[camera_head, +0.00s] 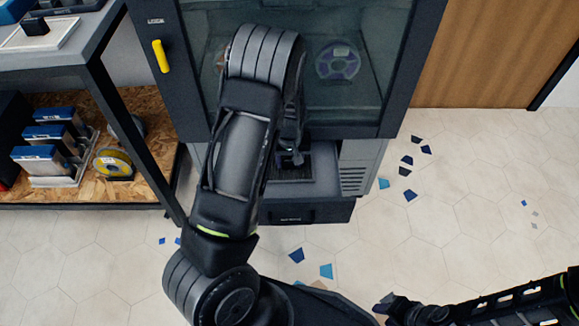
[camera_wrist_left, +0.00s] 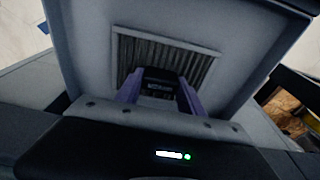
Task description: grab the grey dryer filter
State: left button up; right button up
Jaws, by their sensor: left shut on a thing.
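The grey dryer filter (camera_wrist_left: 185,60) shows in the left wrist view as a pleated grey panel set inside a light grey frame. The purple fingers of my left gripper (camera_wrist_left: 160,92) are in front of it, shut on a dark block at its lower middle that appears to be part of the filter. In the head view my left gripper (camera_head: 293,157) reaches down to the low opening under the cabinet, where the dark filter area (camera_head: 291,175) is partly hidden by my arm. My right gripper (camera_head: 392,306) is at the bottom right, away from the filter; its fingers are unclear.
The printer cabinet (camera_head: 385,70) with a glass front stands above the opening. A grey drawer unit (camera_head: 330,208) is below. A shelf (camera_head: 60,200) with cartridges and a yellow spool (camera_head: 113,163) is at left. Blue shards (camera_head: 410,195) lie on open floor at right.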

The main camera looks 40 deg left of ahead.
aim_at(290, 176)
pick_arm(q)
jog(key=c, duration=0.5)
jog(key=shift+c, duration=0.2)
jog(key=shift+r+p, duration=0.45)
jog(key=shift+r, duration=0.35)
jog(key=s+d+p, duration=0.1)
jog(key=s+d, duration=0.1)
jog(key=s, duration=0.1)
jog(key=shift+d, duration=0.2)
notch_tip(290, 176, up, 14)
jog(key=p, duration=0.5)
jog(key=shift+f, duration=0.25)
